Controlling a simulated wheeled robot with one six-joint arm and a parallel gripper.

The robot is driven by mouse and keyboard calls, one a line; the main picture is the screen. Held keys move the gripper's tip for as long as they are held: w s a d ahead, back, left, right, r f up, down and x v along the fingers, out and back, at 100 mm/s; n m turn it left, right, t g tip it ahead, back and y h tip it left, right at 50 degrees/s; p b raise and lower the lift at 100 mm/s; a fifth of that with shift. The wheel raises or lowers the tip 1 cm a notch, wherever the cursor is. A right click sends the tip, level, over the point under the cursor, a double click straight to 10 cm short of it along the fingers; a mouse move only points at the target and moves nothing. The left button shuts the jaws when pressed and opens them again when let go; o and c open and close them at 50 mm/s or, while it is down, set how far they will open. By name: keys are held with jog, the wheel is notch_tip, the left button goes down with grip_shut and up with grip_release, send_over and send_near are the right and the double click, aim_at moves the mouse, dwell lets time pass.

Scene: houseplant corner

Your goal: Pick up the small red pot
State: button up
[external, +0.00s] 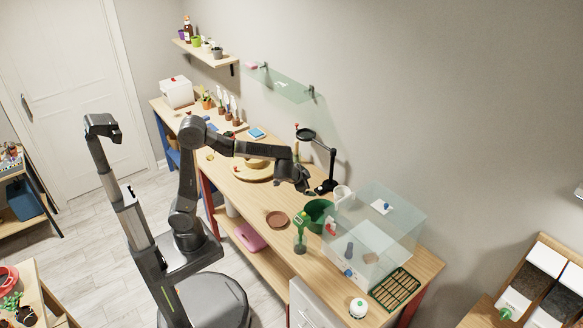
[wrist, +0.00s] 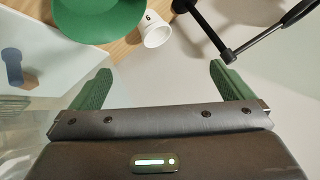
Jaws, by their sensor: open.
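I cannot pick out the small red pot with certainty. A red round vessel (external: 8,277) shows in part at the left edge of the external view, on a low table. A small red item (external: 331,228) sits by the clear box, too small to tell what it is. My gripper (external: 306,190) is above the long bench, near the green pot (external: 319,212) and the white cup (external: 343,194). In the wrist view my gripper (wrist: 160,70) has its green fingers wide apart with nothing between them. The wrist view shows the white cup (wrist: 155,29) and green pot (wrist: 93,18) beyond the fingers.
A clear box (external: 378,228) stands on the bench's right part. A black stand (external: 331,165) rises behind my gripper. A terracotta saucer (external: 277,219) lies near the front edge. A glass shelf (external: 285,84) and a wooden shelf (external: 207,53) with several pots are on the wall.

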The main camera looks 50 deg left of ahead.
jog(key=shift+c, duration=0.4)
jog(key=w+a+f+n+g+y, duration=0.1)
jog(key=w+a+n, duration=0.35)
jog(key=a, duration=0.75)
jog(key=w+a+f+n+g+y, duration=0.1)
jog(key=w+a+n+g+y, duration=0.15)
jog(key=w+a, duration=0.7)
jog(key=w+a+f+n+g, duration=0.15)
jog(key=a+n, duration=0.25)
jog(key=a, duration=1.2)
jog(key=n+g, duration=0.3)
jog(key=n, duration=0.6)
send_near(229, 136)
jog(key=f, duration=0.2)
jog(key=a+f, duration=0.1)
jog(key=shift+w+n+h+p, duration=0.25)
jog(key=shift+n+p, duration=0.05)
jog(key=shift+p, duration=0.1)
jog(key=shift+a+p+x, duration=0.1)
jog(key=shift+p+x, duration=0.4)
jog(key=shift+x, duration=0.95)
jog(key=shift+a+p+x, duration=0.15)
jog(key=shift+p+x, duration=0.35)
jog(key=shift+x, duration=0.95)
jog(key=shift+r, duration=0.1)
